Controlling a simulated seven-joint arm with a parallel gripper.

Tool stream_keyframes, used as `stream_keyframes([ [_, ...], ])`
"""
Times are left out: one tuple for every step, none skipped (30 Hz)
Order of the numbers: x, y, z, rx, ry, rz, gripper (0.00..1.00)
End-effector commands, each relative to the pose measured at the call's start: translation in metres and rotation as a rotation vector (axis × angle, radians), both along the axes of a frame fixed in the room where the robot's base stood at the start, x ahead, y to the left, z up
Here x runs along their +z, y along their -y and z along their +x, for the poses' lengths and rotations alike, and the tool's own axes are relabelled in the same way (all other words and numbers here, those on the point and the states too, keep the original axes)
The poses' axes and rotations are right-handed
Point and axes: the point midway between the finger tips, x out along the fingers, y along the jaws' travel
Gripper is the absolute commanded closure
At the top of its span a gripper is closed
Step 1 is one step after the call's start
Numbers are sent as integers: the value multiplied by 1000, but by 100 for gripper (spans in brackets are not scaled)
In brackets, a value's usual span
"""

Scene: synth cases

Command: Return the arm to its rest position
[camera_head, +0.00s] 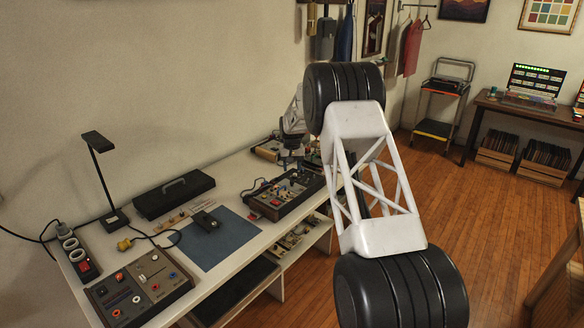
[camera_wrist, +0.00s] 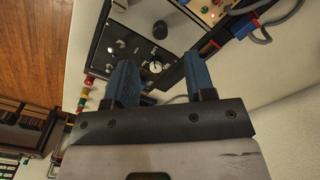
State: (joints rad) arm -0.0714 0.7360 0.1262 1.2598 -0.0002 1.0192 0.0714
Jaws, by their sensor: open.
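My gripper (camera_wrist: 160,62) shows in the wrist view with its two blue fingers apart and nothing between them. Beyond the fingers is a dark instrument panel (camera_wrist: 148,52) with knobs and a white dial; I cannot tell how far it is from the fingertips. In the head view my white and black arm rises through the middle of the picture and reaches over the back end of the workbench (camera_head: 262,238). The gripper is small there, and its fingers cannot be made out clearly.
On the bench are a desk lamp (camera_head: 98,160), black case (camera_head: 174,193), blue mat (camera_head: 216,243), power strip (camera_head: 76,254), control box (camera_head: 138,288) and open electronics case (camera_head: 272,201). A step stool (camera_head: 441,105) and side desk (camera_head: 520,108) stand farther back. Wooden floor is open at right.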

Motion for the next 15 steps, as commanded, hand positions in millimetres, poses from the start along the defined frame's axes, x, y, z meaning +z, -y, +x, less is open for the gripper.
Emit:
stream_keyframes([
  [0,0,0,0,0,0,50],
  [0,0,0,0,0,0,50],
  [0,0,0,0,0,0,50],
  [0,0,0,0,0,0,50],
  [0,0,0,0,0,0,50],
  [0,0,0,0,0,0,50],
  [1,0,0,0,0,0,50],
  [1,0,-1,0,1,0,50],
  [3,0,-2,0,1,0,50],
  [4,1,-2,0,1,0,50],
  [6,1,-4,0,2,0,50],
  [9,1,-6,0,3,0,50],
  [12,2,-8,0,3,0,50],
  [15,2,-10,-1,5,0,50],
  [21,3,-13,-1,7,0,50],
])
